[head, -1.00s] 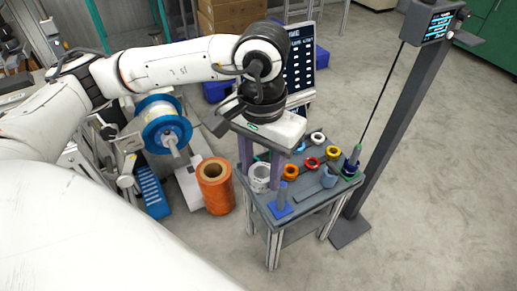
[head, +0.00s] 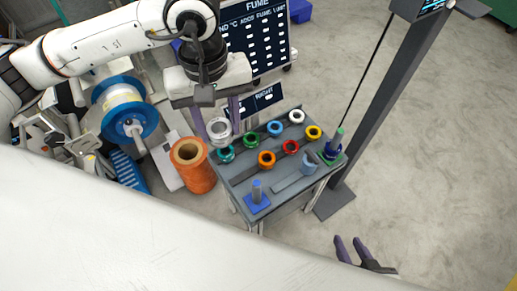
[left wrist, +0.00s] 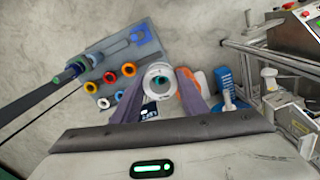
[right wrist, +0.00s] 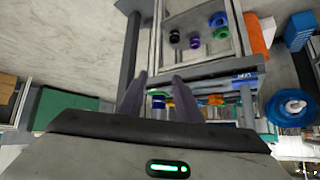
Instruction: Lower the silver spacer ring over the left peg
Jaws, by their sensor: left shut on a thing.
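The silver spacer ring (head: 219,128) is between the fingers of my left gripper (head: 217,118), over the tray's back left corner in the head view. In the left wrist view the ring (left wrist: 159,82) shows between the two fingertips (left wrist: 158,97). The left peg (head: 257,191) is a short upright blue-grey post on a square blue base at the tray's front left corner, with no ring on it. It also shows in the left wrist view (left wrist: 141,35), apart from the ring. My right gripper (head: 354,252) is open and empty at the lower right, its fingers apart (right wrist: 160,95).
Several coloured rings, including orange (head: 266,159) and red (head: 290,147), lie on the grey tray (head: 237,181). A second peg (head: 335,143) with a green base stands at its right. An orange spool (head: 193,168) stands left of the tray. A dark post (head: 375,110) rises at right.

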